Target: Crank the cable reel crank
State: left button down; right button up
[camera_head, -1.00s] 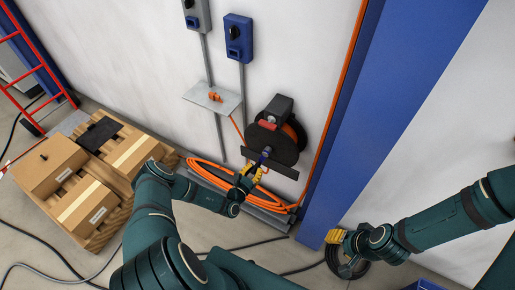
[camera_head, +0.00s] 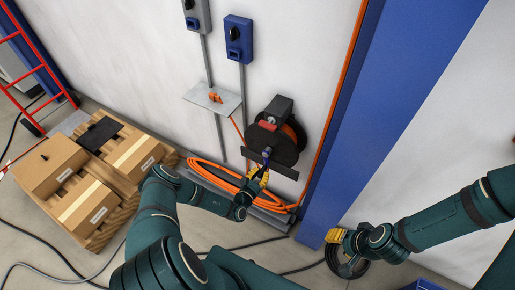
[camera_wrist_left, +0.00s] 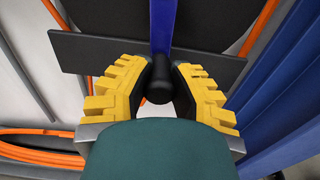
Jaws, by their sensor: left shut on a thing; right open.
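The cable reel (camera_head: 280,140) is a dark round drum mounted on the white wall, with a black box above it and a dark plate across its lower front. Its crank has a blue arm (camera_wrist_left: 163,25) ending in a black handle (camera_wrist_left: 158,82). My left gripper (camera_head: 260,178) is at the lower front of the reel. In the left wrist view its yellow fingers (camera_wrist_left: 158,85) are closed around the black handle, one on each side. My right gripper (camera_head: 336,238) is open and empty, low near the blue column, away from the reel.
A coil of orange cable (camera_head: 215,170) lies below the reel on a grey base. A blue column (camera_head: 375,110) stands right of the reel. Cardboard boxes (camera_head: 90,205) sit on a wooden pallet at left. A small shelf (camera_head: 205,98) and a blue switch box (camera_head: 238,40) are on the wall.

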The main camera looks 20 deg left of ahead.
pick_arm(q)
jog(key=shift+d+r+p, duration=0.15)
jog(key=shift+d+r, duration=0.1)
jog(key=shift+d, duration=0.25)
jog(key=shift+d+r+p, duration=0.15)
jog(key=shift+d+r, duration=0.05)
jog(key=shift+d, duration=0.25)
jog(key=shift+r, duration=0.1)
jog(key=shift+d+r+p, duration=0.3)
jog(key=shift+d+p, duration=0.15)
jog(key=shift+d, duration=0.05)
jog(key=shift+d+r+p, duration=0.3)
jog(key=shift+d+p, duration=0.1)
jog(key=shift+d, duration=0.1)
jog(key=shift+r, duration=0.1)
jog(key=shift+s+d+r+p, duration=0.1)
jog(key=shift+d+r+p, duration=0.6)
jog(key=shift+r+p, duration=0.35)
